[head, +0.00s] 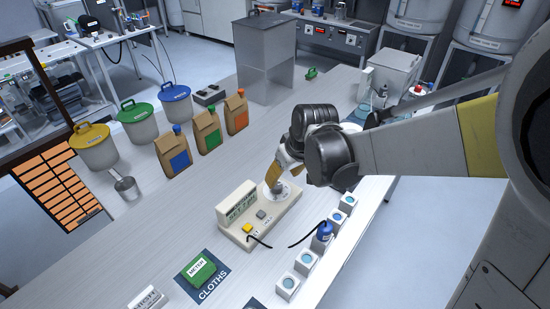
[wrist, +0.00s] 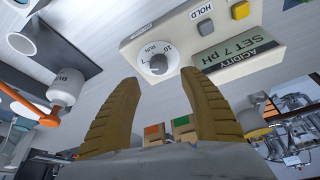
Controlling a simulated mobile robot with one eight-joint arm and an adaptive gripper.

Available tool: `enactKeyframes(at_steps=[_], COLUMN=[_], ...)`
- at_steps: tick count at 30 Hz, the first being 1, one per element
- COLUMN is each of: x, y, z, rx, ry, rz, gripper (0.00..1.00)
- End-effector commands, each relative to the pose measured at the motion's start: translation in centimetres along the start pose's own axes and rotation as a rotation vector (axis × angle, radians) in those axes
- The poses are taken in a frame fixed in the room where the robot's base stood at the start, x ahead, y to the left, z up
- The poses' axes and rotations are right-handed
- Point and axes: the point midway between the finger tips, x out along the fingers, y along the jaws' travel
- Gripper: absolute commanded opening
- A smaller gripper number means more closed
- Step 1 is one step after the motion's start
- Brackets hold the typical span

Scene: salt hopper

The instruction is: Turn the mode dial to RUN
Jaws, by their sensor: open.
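The box carries a display reading "ACIDITY SET 7 pH" (wrist: 232,58), a grey button (wrist: 205,28) and a yellow button (wrist: 240,10), with "HOLD" printed nearby. In the head view the box (head: 232,230) stands on the bench, the dial (head: 278,188) at its far right end. My gripper (wrist: 160,82) is open, its tan fingers spread and the dial just beyond the tips. Contact is not visible.
Paper bags (head: 173,152) and lidded pails (head: 137,124) stand behind.

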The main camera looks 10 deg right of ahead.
Motion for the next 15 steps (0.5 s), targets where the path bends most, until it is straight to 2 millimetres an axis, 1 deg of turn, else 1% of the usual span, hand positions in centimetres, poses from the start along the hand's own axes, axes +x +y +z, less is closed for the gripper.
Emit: enactKeyframes(at_steps=[1,6,10,15], x=[1.4,4.8,6.7,7.7], y=[0.0,0.1,0.1,0.1], z=[0.1,0.1,0.1,0.0], rx=[0.0,0.001,0.001,0.001], ry=[0.0,0.001,0.001,0.001], rz=[0.0,0.001,0.001,0.001], gripper=[0.52,0.52,0.52,0.52])
